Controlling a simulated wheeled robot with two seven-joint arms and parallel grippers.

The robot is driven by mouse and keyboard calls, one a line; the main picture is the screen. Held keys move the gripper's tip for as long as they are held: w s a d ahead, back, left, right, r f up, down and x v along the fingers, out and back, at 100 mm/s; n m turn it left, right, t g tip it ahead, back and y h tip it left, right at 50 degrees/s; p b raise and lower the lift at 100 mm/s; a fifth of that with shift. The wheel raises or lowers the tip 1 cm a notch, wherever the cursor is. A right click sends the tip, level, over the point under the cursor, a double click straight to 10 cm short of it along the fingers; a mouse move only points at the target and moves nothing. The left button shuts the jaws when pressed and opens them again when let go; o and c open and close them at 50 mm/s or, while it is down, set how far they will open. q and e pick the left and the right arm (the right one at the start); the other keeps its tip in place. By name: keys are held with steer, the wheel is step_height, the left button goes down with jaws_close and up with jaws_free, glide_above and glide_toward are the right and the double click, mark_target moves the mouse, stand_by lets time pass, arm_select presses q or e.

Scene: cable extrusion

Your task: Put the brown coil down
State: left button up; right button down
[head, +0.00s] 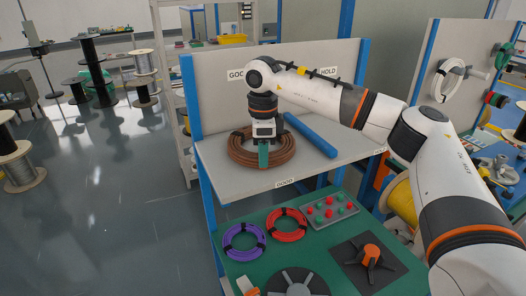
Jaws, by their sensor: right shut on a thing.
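The brown coil (285,154) lies flat, or nearly flat, at the left part of the grey shelf (232,181), in front of the panel's left label. My right gripper (263,163) points down at the coil's near side and is shut on it. The gripper and wrist hide part of the coil's middle. I cannot tell whether the coil's whole underside touches the shelf. My left gripper is not in view.
Below, a green table (227,268) holds a purple coil (243,242), a red coil (287,225) and a button box (330,210). Blue posts frame the shelf. Spools stand on the floor at left.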

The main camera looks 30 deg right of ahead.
steer(key=c, duration=1.1)
jaws_free()
steer(key=shift+o, duration=0.2)
steer(key=shift+r, duration=0.5)
step_height(320, 180, up, 11)
steer(key=b, duration=0.1)
steer(key=shift+r+b, duration=0.15)
steer(key=shift+b, duration=0.25)
